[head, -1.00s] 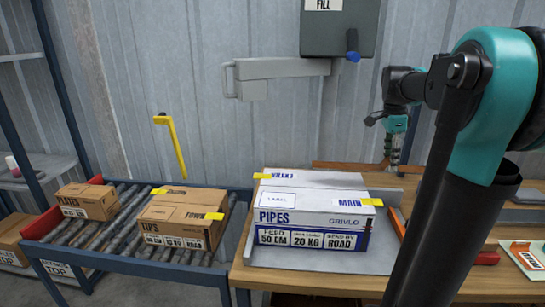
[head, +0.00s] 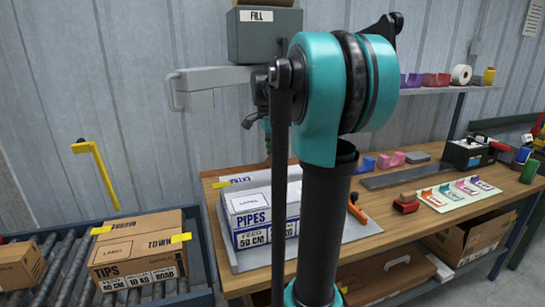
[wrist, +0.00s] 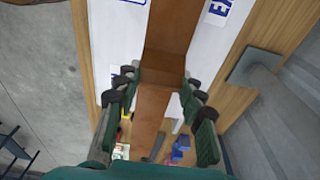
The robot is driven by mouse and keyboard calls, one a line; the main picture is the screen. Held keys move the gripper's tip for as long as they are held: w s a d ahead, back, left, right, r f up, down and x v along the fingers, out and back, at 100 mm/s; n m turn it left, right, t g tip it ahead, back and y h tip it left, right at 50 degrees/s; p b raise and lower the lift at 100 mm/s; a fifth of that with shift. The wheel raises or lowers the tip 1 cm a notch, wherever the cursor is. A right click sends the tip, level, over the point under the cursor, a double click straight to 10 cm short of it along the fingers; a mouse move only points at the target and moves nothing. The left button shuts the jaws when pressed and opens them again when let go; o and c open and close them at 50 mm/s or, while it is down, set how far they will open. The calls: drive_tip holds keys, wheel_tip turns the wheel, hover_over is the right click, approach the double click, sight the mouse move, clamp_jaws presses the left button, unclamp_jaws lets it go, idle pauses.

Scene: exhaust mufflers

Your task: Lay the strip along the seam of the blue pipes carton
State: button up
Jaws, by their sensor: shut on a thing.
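The blue pipes carton (head: 245,215), white with blue PIPES lettering and a label on top, sits on a grey plate on the wooden bench. My arm stands in front of it in the head view and hides its right part. In the wrist view, my gripper (wrist: 160,88) is shut on a long brown strip (wrist: 168,45). The strip runs between two white carton surfaces (wrist: 112,35), one with blue print. Whether the strip touches the carton cannot be told. The gripper is hidden in the head view.
A brown TIPS carton (head: 135,255) sits on the roller conveyor at left. Right on the bench are a red-and-brown tool (head: 407,203), a mat with coloured pieces (head: 458,193) and a black box (head: 467,152).

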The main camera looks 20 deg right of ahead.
sight(270, 164)
wheel_tip(270, 164, down, 7)
idle(0.8)
drive_tip(key=shift+f, duration=0.5)
idle(0.5)
drive_tip(key=o, duration=0.8)
drive_tip(key=r, duration=0.4)
drive_tip(key=a+r, duration=0.1)
drive_tip(key=r, duration=0.7)
drive_tip(key=shift+a, duration=0.15)
